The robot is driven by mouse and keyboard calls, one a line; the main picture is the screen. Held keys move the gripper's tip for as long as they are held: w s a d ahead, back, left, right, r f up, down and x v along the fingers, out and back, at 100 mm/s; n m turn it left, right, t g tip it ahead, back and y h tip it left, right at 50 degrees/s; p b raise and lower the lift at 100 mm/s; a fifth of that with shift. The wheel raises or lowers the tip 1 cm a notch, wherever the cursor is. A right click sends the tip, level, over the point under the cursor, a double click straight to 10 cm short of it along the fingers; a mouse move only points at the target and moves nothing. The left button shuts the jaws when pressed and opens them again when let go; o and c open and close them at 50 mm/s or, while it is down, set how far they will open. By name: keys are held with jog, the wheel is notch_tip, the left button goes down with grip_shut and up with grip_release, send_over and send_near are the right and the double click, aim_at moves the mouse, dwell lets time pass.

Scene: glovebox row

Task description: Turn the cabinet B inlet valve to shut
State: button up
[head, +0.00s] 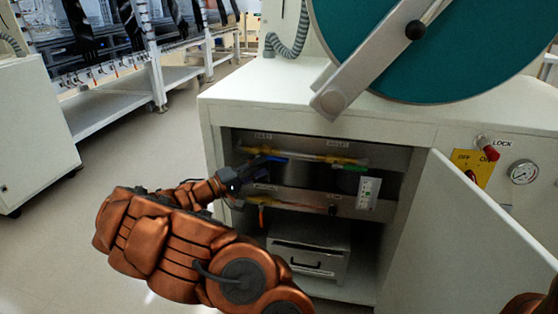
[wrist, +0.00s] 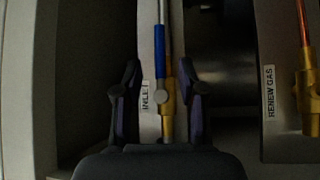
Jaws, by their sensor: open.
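The inlet valve has a blue lever (wrist: 159,50) on a brass body (wrist: 168,122), beside a label reading INLET (wrist: 146,95). The lever lies along its pipe, with its round pivot nearest my gripper. The blue lever also shows in the head view (head: 270,157), at the left end of the upper pipe inside the open cabinet. My gripper (wrist: 161,97) is open, with one finger on each side of the valve around the pivot. I cannot tell whether the fingers touch it. In the head view my gripper (head: 230,180) is at the cabinet opening, partly hiding the valve's left end.
A green-handled valve (head: 350,163) sits at the right of the upper pipe. A lower pipe carries an orange lever (head: 262,214); a label reading RENEW GAS (wrist: 269,92) is beside it. A drawer box (head: 310,250) stands below. The cabinet door (head: 455,245) is open at the right.

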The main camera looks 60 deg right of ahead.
aim_at(275, 160)
jog(key=shift+b+x, duration=0.95)
jog(key=shift+x, duration=2.5)
jog(key=shift+c, duration=0.3)
grip_shut()
